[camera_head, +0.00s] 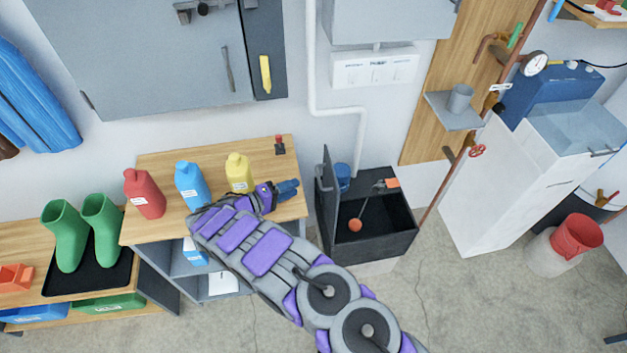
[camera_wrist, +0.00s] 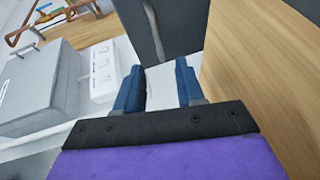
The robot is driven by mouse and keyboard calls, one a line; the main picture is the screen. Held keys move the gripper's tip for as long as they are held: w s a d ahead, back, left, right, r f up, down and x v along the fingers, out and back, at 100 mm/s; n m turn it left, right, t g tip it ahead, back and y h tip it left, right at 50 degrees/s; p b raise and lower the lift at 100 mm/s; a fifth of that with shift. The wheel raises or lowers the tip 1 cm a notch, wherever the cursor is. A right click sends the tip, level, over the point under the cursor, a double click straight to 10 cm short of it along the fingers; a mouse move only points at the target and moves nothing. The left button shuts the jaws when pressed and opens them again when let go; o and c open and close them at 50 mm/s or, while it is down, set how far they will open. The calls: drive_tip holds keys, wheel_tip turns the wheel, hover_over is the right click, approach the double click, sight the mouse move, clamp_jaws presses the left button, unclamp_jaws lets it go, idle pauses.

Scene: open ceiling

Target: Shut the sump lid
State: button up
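The sump (camera_head: 375,245) is an open black box on the floor right of the wooden bench. Its dark lid (camera_head: 327,200) stands upright along the box's left edge. An orange float ball (camera_head: 355,225) on a rod shows inside. My gripper (camera_head: 294,187) is over the bench's right end, left of the lid and apart from it. In the wrist view my gripper (camera_wrist: 160,85) has its blue fingers spread, with nothing between them. The dark lid (camera_wrist: 165,28) with a bar handle (camera_wrist: 154,28) lies beyond the fingertips.
On the bench (camera_head: 215,150) stand a red bottle (camera_head: 144,194), a blue bottle (camera_head: 191,185) and a yellow bottle (camera_head: 239,172). A white pipe (camera_head: 360,145) runs down behind the sump. A white tank (camera_head: 515,185) stands to the right. The floor in front is clear.

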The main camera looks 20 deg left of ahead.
drive_tip(key=b+x, duration=0.1)
drive_tip(key=x, duration=0.8)
drive_tip(key=shift+w, duration=0.2)
drive_tip(key=shift+d+f, duration=0.1)
clamp_jaws()
